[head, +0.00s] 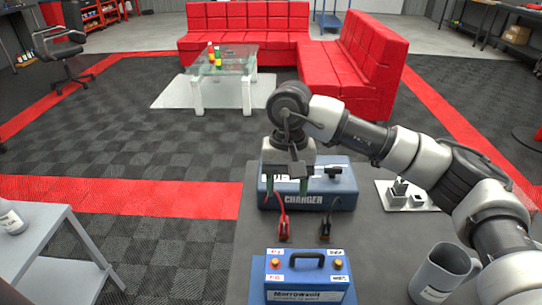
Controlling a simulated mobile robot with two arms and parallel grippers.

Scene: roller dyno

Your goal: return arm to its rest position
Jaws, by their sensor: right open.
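My right arm comes in from the right, and its right gripper (287,187) points down, open, in front of the left part of the blue charger (340,197). The gripper hides part of the charger's top and front. I cannot tell whether it touches the charger. Nothing shows between its fingers. A red clamp (283,227) and a black clamp (325,230) stand on the table in front of the charger, each with a cable. A blue battery (306,278) with a black handle and two terminals stands nearer. My left gripper is not in view.
A grey mug (436,274) stands at the right of the dark table (250,240), close under my right arm. A white plate with small blocks (405,198) lies beyond it. A grey side table (45,245) is at the left. A glass table (222,62) and red sofas (350,65) are far off.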

